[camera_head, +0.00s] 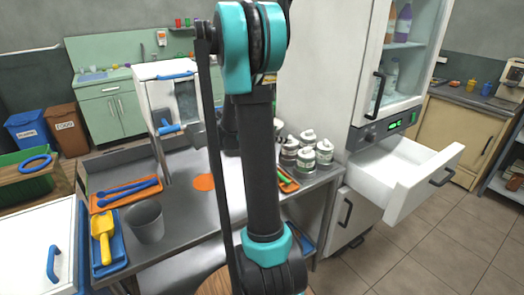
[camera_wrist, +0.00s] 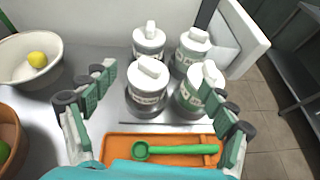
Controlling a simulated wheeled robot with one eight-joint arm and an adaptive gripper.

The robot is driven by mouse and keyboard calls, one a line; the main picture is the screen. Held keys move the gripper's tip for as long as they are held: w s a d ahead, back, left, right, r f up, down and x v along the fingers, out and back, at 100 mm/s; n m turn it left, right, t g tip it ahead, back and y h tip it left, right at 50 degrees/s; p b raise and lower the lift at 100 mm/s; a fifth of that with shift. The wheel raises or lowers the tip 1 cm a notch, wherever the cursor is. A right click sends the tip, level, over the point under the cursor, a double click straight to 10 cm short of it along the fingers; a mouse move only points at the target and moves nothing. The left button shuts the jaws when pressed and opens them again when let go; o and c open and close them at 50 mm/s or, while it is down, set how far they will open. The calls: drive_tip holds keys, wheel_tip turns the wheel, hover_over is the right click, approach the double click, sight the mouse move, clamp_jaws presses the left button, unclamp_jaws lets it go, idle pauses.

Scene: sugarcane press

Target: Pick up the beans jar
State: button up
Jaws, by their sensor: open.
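Several similar jars with white lids stand in a tight cluster on the metal counter (camera_head: 185,165). In the wrist view they are a near left jar (camera_wrist: 148,85), a near right jar (camera_wrist: 203,85), a far left jar (camera_wrist: 149,42) and a far right jar (camera_wrist: 193,48). Their labels are too small to read, so I cannot tell which is the beans jar. My gripper (camera_wrist: 162,88) is open and empty, with its green fingers left and right of the near jars. In the head view my arm hides most of the gripper.
An orange tray (camera_wrist: 115,152) with a green spoon (camera_wrist: 175,150) lies in front of the jars. A white bowl (camera_wrist: 48,75) holding a lemon and a brown bowl (camera_wrist: 12,125) are at left. An open white drawer (camera_head: 405,190) juts out right of the jars.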

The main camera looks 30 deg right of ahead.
drive_tip(key=w, duration=0.1)
approach(290, 150)
drive_tip(key=shift+n, duration=0.3)
drive_tip(key=w+d+f, duration=0.1)
drive_tip(key=d, duration=0.1)
drive_tip(key=w+d+f, duration=0.2)
drive_tip(key=shift+w, duration=0.1)
drive_tip(key=shift+x, duration=3.9)
drive_tip(key=c, duration=1.7)
